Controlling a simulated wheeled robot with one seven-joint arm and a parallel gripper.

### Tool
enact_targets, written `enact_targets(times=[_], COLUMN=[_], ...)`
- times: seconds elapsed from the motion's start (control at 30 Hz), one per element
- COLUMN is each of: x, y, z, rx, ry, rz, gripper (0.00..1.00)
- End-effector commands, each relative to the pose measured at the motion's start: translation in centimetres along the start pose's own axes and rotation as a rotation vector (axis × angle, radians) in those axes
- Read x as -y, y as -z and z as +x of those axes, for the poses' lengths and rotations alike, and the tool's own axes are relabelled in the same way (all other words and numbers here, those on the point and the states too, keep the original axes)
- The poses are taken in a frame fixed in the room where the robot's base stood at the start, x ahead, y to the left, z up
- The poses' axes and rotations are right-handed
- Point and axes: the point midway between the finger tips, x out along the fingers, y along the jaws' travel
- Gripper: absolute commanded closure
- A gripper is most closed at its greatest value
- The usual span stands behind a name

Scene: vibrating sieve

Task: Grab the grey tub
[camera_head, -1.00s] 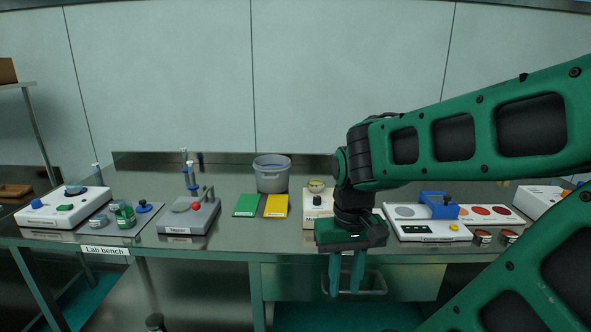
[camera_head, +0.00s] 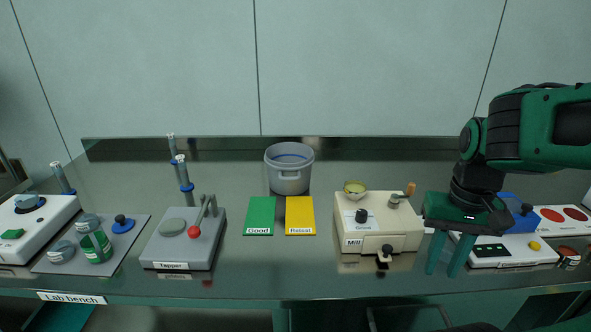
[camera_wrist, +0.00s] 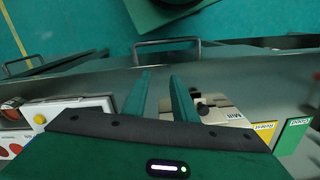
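The grey tub (camera_head: 289,174) stands upright at the back middle of the bench, behind the green and yellow cards. My gripper (camera_head: 447,270) is at the right, pointing down at the bench's front edge, well to the right of the tub and nearer to me. Its two green fingers are apart with nothing between them. They also show apart in the wrist view (camera_wrist: 160,95). The tub is not in the wrist view.
The cream mill (camera_head: 378,222) stands between my gripper and the tub. The green Good card (camera_head: 260,213) and yellow card (camera_head: 299,213) lie before the tub. The grey tapper (camera_head: 182,246) and a green-labelled jar (camera_head: 94,240) are at left. The bench (camera_head: 345,165) is bare beside the tub.

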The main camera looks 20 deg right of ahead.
Motion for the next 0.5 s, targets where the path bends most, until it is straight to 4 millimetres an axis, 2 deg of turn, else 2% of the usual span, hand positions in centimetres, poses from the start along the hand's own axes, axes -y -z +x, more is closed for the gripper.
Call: enact_targets(times=[0.17,0.27,0.37,0.47,0.5], x=[0.0,-0.3,0.3,2.2,3.4], y=[0.0,-0.3,2.4,6.1,7.8], z=[0.0,-1.0,-2.5,-5.0,-6.3], rx=[0.0,-0.036,-0.107,-0.219,-0.272], ry=[0.0,0.01,0.014,0.014,0.012], rz=[-0.001,-0.032,-0.137,-0.304,-0.388], gripper=[0.75,0.75,0.75,0.75,0.75])
